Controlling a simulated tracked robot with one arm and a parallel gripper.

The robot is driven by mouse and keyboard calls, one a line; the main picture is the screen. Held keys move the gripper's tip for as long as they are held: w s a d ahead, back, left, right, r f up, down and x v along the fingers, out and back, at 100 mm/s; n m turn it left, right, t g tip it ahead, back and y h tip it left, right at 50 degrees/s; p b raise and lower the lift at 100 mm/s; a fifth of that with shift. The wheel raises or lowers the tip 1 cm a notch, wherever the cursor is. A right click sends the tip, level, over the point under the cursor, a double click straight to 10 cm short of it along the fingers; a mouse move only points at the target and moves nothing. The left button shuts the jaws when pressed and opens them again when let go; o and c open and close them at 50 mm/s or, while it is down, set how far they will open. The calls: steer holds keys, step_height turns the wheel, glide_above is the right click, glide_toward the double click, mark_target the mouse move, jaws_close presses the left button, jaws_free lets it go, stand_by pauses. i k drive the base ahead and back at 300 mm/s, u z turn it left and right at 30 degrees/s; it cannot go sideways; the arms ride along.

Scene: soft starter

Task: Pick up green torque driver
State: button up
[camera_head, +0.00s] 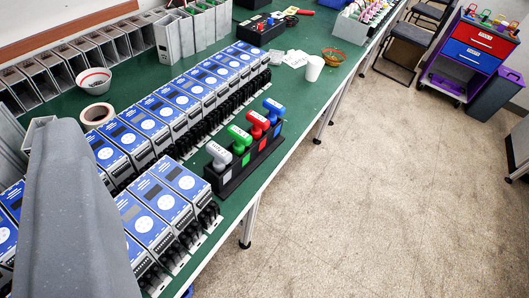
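The green torque driver (239,136) stands upright in a black rack (232,186) near the front edge of the green workbench. It is the second from the left in a row, between a grey driver (218,154) and a red driver (257,121). A blue driver (273,108) stands at the far right end. The lower part of the green driver sits in the rack and is hidden. My gripper is not clearly in view, so no contact with the driver shows.
Rows of blue-fronted soft starters (160,198) fill the bench behind and left of the rack. A grey form covers the lower left. A white cup (314,68) stands farther along the bench. The floor (370,200) right of the bench is clear; a tool cart (474,55) stands far right.

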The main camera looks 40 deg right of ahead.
mark_target(242, 139)
steer(key=u, duration=0.2)
steer(key=i, duration=0.85)
steer(key=z, duration=0.1)
